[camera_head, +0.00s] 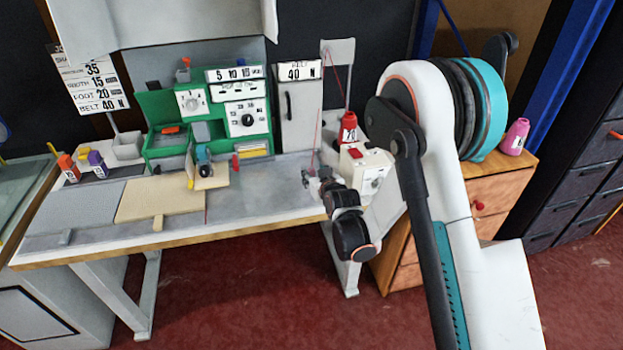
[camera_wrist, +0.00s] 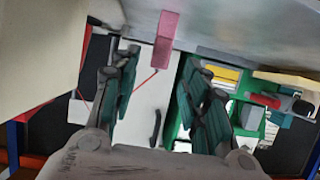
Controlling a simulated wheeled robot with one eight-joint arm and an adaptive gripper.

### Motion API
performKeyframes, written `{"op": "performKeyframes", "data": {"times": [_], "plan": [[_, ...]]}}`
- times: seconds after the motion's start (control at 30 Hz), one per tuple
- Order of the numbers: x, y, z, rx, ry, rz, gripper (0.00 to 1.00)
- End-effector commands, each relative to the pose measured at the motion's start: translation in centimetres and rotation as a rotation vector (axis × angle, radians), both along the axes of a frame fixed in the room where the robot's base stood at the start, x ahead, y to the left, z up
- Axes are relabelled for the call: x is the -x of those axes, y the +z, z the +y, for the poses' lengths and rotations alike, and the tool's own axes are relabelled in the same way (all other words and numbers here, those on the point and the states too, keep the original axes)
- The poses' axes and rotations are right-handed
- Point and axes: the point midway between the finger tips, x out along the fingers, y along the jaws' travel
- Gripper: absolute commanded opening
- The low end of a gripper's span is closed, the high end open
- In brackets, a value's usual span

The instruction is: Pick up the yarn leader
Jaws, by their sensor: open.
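The yarn leader (camera_wrist: 166,38) looks like a pinkish-red oblong tab in the wrist view, with a thin red strand running from its lower end. It lies across the gap between the fingers, near or beyond the tips; contact is not visible. My gripper (camera_wrist: 163,70) is open, with dark teal-padded fingers spread either side. In the head view my gripper (camera_head: 311,178) is at the right part of the bench, beside the white machine, where the red yarn (camera_head: 317,125) comes down. The leader itself is too small or hidden to make out there.
A white machine (camera_head: 366,170) and a red yarn cone (camera_head: 348,128) stand close on the right. The green panel (camera_head: 240,110), a small sewing head (camera_head: 204,160) and a tan mat (camera_head: 150,201) are to the left. The grey bench top (camera_head: 275,190) between is mostly clear.

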Motion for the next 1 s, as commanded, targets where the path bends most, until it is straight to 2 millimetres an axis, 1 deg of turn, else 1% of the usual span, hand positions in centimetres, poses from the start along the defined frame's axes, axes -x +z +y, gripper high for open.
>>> {"op": "performKeyframes", "data": {"times": [0.33, 0.47, 0.67, 0.77, 0.8, 0.83, 0.87, 1.0], "plan": [[-4.0, -1.6, 1.2, 0.0, 0.0, 0.0, 0.42], [-4.6, -1.8, 1.4, 0.0, 0.0, 0.0, 0.42], [-4.6, -1.7, 1.4, -0.001, 0.0, 0.0, 0.42], [-4.6, -1.7, 1.4, -0.001, 0.0, 0.0, 0.21], [-4.6, -1.7, 1.4, -0.001, 0.0, 0.0, 0.12], [-4.6, -1.7, 1.4, -0.001, 0.0, 0.0, 0.05], [-4.6, -1.7, 1.4, -0.001, 0.0, 0.0, 0.01], [-4.6, -1.7, 1.4, -0.001, 0.0, 0.0, 0.01]]}}
